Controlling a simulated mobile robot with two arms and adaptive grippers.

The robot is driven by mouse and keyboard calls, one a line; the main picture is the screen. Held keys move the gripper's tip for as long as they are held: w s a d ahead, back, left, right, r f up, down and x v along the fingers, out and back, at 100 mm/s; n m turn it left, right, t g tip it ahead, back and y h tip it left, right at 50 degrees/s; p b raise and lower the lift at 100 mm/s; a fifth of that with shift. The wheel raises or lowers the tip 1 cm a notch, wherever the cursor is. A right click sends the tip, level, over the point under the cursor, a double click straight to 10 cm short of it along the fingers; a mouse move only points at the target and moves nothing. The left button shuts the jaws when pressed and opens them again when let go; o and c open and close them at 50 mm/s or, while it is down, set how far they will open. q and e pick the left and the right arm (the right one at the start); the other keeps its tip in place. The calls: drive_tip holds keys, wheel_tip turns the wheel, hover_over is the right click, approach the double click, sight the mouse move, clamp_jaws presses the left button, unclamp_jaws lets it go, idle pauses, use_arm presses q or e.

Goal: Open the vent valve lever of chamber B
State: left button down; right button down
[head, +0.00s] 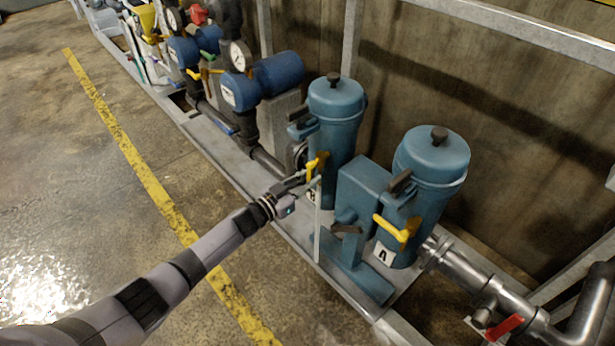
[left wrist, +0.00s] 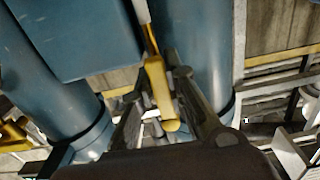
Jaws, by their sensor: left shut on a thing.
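Chamber B is the blue-green canister (head: 337,115) left of chamber A, with a "B" label (head: 310,196) low on its front. Its yellow vent valve lever (head: 318,164) sticks out at the front. My left gripper (head: 304,180) is at this lever and shut on it. In the left wrist view the yellow lever (left wrist: 157,82) lies between the fingers of the left gripper (left wrist: 162,95), with its rounded end toward the palm. Chamber A (head: 432,170) stands to the right with its own yellow lever (head: 397,231). My right gripper is not in view.
A thin pale upright pipe (head: 317,232) stands just right of my left gripper. Blue motors (head: 260,82) and gauges line the skid to the left. A red-handled valve (head: 504,326) is at lower right. The floor in front is free.

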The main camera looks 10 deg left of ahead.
use_arm(q)
drive_tip(key=shift+s+d+f, duration=0.1)
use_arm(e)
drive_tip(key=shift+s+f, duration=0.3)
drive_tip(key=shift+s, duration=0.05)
use_arm(q)
drive_tip(key=c, duration=1.6)
unclamp_jaws()
drive_tip(key=v, duration=1.2)
